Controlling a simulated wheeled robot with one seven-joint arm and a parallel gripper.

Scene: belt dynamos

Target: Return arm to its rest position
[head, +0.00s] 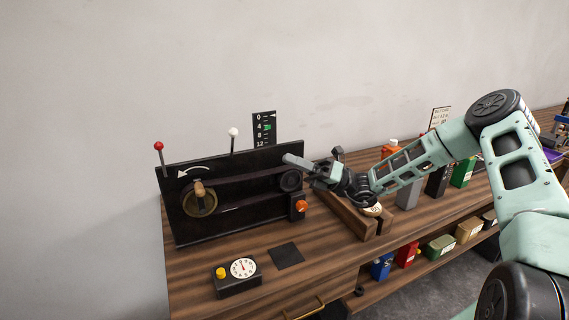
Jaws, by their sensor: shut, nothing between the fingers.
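My arm reaches in from the right side of the head view, pale green with black joints. My gripper (287,158) is at the upper right edge of the black dynamo panel (240,215), in front of the wall. Its fingers are shut and hold nothing. The gripper and wrist cover part of the panel's right end and the wooden block behind them. Whether the fingertips touch the panel cannot be told.
The panel bears a brass crank wheel (200,203), a dark pulley (290,181) and an orange knob (301,206). A dial box (237,277) and a dark pad (286,255) lie in front. Wooden blocks (345,217) and coloured containers (463,170) crowd the bench's right side.

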